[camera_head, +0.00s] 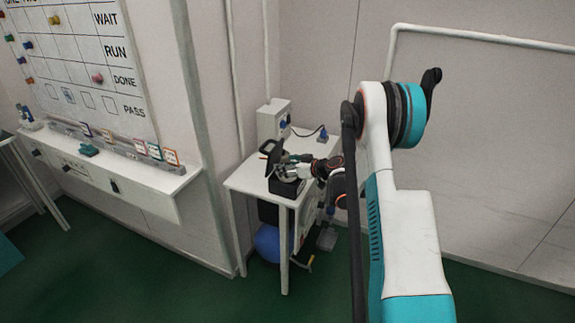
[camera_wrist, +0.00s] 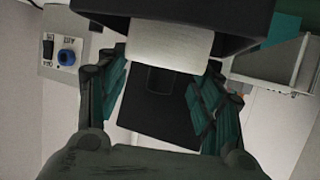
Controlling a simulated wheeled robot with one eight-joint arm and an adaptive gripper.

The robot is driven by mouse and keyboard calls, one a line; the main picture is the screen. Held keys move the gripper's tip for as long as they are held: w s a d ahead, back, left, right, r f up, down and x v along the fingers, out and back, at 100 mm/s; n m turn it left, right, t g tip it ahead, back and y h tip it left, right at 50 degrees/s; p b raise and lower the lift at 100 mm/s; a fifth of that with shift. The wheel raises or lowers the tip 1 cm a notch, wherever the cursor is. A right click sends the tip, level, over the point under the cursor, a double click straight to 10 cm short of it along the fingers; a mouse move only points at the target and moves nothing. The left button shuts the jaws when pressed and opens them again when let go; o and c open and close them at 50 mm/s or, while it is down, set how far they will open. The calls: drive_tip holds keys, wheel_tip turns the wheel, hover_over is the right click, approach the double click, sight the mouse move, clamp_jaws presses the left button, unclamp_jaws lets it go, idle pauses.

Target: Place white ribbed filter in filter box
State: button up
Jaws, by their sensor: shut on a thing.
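The black filter box (camera_head: 286,187) stands on the small white table with its dark lid (camera_head: 273,152) raised. My gripper (camera_head: 296,168) is at the box, coming from the right. In the wrist view the teal-padded fingers of my gripper (camera_wrist: 162,76) are shut on the white filter (camera_wrist: 172,46), one finger on each side. The filter overlaps the opening of the black box (camera_wrist: 232,40). I cannot tell whether it touches the box floor. Its ribs are not clear at this size.
The small white table (camera_head: 244,180) stands against the wall. A grey control box (camera_head: 274,120) with a blue knob stands at its back. A blue round object (camera_head: 268,243) is under the table. A wall shelf (camera_head: 150,182) is to the left.

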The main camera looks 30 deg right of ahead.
drive_tip(key=o, duration=1)
drive_tip(key=shift+o, duration=0.2)
drive_tip(key=shift+r, duration=0.3)
drive_tip(key=p+v, duration=0.3)
drive_tip(key=v, duration=0.9)
drive_tip(key=shift+r, duration=0.3)
